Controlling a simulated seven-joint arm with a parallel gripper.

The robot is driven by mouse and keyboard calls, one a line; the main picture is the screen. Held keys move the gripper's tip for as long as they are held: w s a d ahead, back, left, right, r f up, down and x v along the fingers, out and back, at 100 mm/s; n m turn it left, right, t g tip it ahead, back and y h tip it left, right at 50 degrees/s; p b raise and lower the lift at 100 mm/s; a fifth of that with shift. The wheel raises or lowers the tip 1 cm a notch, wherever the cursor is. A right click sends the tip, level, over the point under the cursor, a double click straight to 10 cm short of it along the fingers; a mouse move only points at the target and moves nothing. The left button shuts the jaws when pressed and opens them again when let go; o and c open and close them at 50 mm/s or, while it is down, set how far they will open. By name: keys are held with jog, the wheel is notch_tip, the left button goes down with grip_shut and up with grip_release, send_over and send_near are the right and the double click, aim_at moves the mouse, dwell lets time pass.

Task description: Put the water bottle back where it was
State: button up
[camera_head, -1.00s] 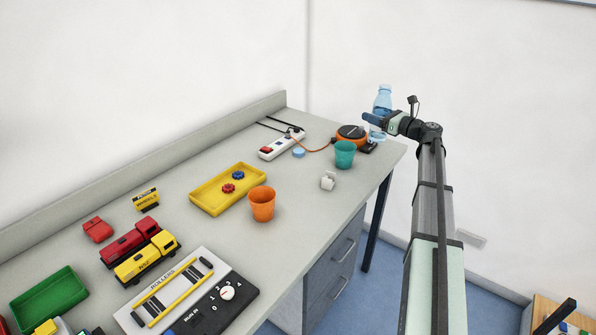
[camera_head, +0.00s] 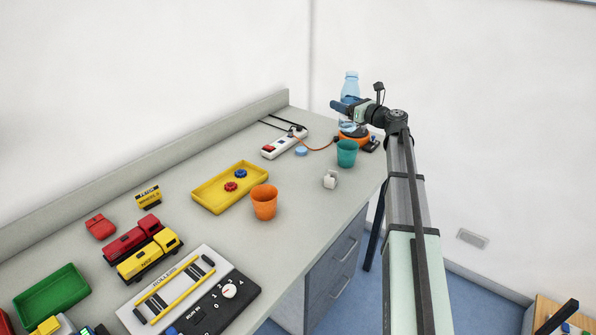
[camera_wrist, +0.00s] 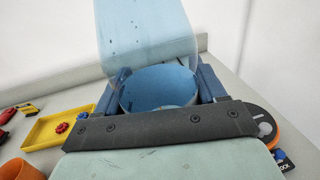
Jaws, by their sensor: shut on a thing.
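The translucent light-blue water bottle (camera_head: 350,84) is upright in my gripper (camera_head: 346,108), over the far right end of the bench. My gripper is shut around its body. In the wrist view, the bottle (camera_wrist: 150,38) rises between the two dark blue fingers of my gripper (camera_wrist: 160,88). In the head view the bottle's lower part is just in front of or above the orange round device (camera_head: 354,138); I cannot tell whether they touch.
A teal cup (camera_head: 346,154) stands close by on the grey bench. A flat blue disc (camera_head: 301,151), a white power strip (camera_head: 284,144) and a small white item (camera_head: 330,180) lie nearby. An orange cup (camera_head: 264,203) and a yellow tray (camera_head: 212,203) are further left.

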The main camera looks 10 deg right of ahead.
jog(key=s+a+h, duration=0.1)
jog(key=s+a, duration=0.1)
jog(key=a, duration=1.5)
jog(key=shift+m+t, duration=0.4)
jog(key=shift+w+a+f, duration=0.1)
jog(key=shift+w+f, duration=0.05)
jog(key=shift+f, duration=3.55)
jog(key=shift+w+a+f, duration=0.1)
jog(key=shift+f, duration=3.6)
jog(key=shift+f, duration=0.1)
jog(key=o, duration=1.2)
